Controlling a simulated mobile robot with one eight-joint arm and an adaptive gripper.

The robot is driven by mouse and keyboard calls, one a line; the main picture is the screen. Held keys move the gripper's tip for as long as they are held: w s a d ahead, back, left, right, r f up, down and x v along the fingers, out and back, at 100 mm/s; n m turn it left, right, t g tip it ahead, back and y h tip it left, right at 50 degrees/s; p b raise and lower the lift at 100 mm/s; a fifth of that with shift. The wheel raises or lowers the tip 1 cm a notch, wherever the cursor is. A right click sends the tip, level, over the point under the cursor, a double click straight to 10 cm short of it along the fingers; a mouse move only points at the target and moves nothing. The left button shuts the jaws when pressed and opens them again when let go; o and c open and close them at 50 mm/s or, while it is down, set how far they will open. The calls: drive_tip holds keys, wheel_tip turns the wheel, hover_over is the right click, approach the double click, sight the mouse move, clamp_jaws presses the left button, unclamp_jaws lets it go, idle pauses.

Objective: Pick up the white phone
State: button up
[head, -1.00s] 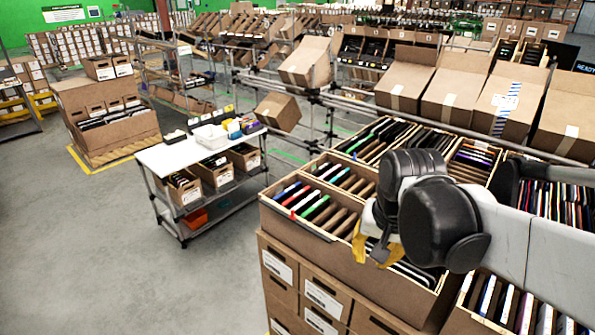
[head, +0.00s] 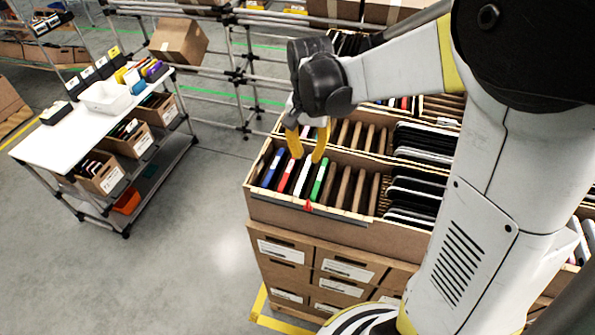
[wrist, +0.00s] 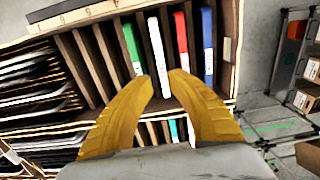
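The white phone (head: 302,176) stands on edge in the front carton (head: 343,216), between a red phone (head: 288,174) and a green phone (head: 319,178). In the wrist view the white phone (wrist: 158,52) runs up between my two yellow fingers. In the wrist view my gripper (wrist: 160,82) shows nothing held between the tips. Whether a fingertip touches a neighbouring phone cannot be told.
A blue phone (head: 272,168) stands left of the red one. Brown dividers (head: 352,190) and stacked dark tablets (head: 415,190) fill the carton's right part. A white-topped cart (head: 75,125) with bins stands at the left, with open floor between.

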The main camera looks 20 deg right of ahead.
sight(304, 173)
wheel_tip(304, 173, down, 2)
drive_tip(key=f, duration=0.3)
drive_tip(key=f+b, duration=0.1)
drive_tip(key=shift+s+a+f, duration=0.25)
drive_tip(key=shift+s+a, duration=0.05)
drive_tip(key=shift+a, duration=0.1)
drive_tip(key=shift+w+f, duration=0.1)
drive_tip(key=shift+f, duration=0.25)
clamp_jaws()
